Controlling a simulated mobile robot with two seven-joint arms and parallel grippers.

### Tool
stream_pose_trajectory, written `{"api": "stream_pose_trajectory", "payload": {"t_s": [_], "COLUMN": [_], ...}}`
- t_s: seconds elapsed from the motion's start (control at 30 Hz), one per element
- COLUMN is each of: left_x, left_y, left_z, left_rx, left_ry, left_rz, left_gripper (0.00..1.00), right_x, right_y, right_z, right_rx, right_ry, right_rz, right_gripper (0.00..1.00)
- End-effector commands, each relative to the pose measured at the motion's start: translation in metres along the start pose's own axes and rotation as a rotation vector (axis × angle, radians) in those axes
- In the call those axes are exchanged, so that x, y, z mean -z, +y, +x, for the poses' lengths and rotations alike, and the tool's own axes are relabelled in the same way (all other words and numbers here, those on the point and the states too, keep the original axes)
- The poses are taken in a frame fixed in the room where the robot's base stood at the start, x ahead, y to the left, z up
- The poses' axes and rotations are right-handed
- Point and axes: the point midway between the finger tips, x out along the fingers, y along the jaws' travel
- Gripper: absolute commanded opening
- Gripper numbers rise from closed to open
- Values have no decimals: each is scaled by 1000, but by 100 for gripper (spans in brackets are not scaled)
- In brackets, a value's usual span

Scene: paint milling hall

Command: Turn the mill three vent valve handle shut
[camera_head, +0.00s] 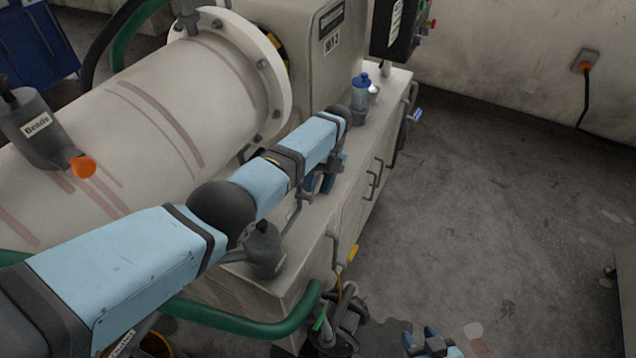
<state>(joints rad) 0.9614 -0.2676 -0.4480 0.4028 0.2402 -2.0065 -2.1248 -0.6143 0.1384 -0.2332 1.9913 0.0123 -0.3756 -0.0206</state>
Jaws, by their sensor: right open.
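A white mill drum (170,120) with a flanged end joins a machine housing (300,35) bearing a small number plate, too small to read surely. A dark grey fitting (265,248) with a lever-like bar stands on the cabinet's near end; I cannot tell if it is the vent valve. My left arm crosses over the cabinet and hides part of it. My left gripper (322,182) hangs below the arm's far end, by the cabinet top; its fingers are mostly hidden. My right gripper (425,342) is open at the bottom edge, low over the floor, apart from the cabinet.
A grey bead port (35,122) with an orange-tipped handle (83,166) sits on the drum. A blue-capped bottle (361,88) stands on the cabinet (345,210). A green hose (240,325) and a dark pump-like object (340,325) lie low in front. Floor at right is clear.

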Motion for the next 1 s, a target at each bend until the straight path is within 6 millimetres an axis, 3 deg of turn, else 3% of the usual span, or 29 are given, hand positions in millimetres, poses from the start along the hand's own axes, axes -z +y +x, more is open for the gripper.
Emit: {"api": "stream_pose_trajectory", "payload": {"t_s": [0.27, 0.6, 1.0], "left_x": [0, -1, 0], "left_y": [0, -2, 0], "left_z": [-3, -50, -74], "left_rx": [0, 0, 0], "left_ry": [0, -2, 1], "left_rz": [0, -1, 0], "left_gripper": [43, 43, 43], "right_x": [-4, -17, -35], "right_y": [1, -1, -1], "right_z": [1, 12, 22], "right_rx": [-2, 3, 4], "right_ry": [-4, 2, -2], "right_rz": [-1, 0, 0], "right_gripper": [43, 43, 43]}}
